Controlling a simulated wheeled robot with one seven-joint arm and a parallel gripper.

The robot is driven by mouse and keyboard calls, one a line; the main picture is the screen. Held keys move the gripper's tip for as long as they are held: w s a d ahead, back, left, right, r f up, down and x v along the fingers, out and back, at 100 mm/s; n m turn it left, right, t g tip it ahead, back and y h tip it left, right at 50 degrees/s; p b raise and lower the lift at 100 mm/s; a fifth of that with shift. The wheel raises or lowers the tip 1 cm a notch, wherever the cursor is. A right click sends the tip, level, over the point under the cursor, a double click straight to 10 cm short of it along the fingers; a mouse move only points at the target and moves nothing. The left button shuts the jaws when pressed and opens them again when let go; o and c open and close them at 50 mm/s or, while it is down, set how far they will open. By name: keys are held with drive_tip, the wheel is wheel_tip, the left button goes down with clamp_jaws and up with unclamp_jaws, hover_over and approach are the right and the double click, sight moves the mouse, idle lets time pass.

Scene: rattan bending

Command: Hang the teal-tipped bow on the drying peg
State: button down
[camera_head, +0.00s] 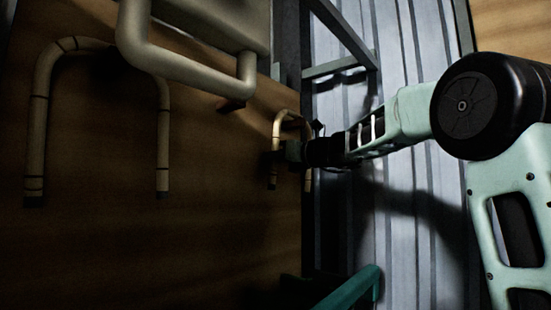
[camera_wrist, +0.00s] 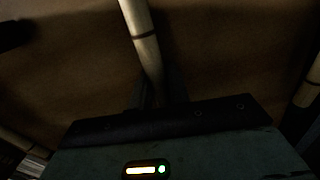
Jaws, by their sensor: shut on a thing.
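A small pale rattan bow (camera_head: 290,114), bent like an upside-down U, is at the middle of the head view, in front of the brown board. My gripper (camera_head: 288,152) is at this bow, between the levels of its bend and its leg ends. In the wrist view a pale rattan rod (camera_wrist: 145,45) with a dark band runs down between the fingers (camera_wrist: 158,92), and the gripper is shut on it. The tips are too dark to tell whether they are teal. A short reddish-brown piece (camera_head: 231,104) sticks out left of the bow; I cannot tell whether it is the drying peg.
A larger rattan bow (camera_head: 83,43) with dark tips is against the board at the left. A thick pale tube frame (camera_head: 180,60) crosses the upper foreground. Grey metal bars (camera_head: 340,66) stand behind my arm. A teal bar (camera_head: 350,288) is at the bottom. The board's lower middle (camera_head: 200,245) is bare.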

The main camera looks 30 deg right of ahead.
drive_tip(key=c, duration=1.3)
unclamp_jaws()
drive_tip(key=shift+o, duration=0.2)
drive_tip(key=b+v, duration=0.6)
drive_tip(key=v, duration=1.1)
drive_tip(key=shift+s, duration=0.15)
drive_tip(key=v, duration=0.9)
drive_tip(key=shift+s, duration=0.1)
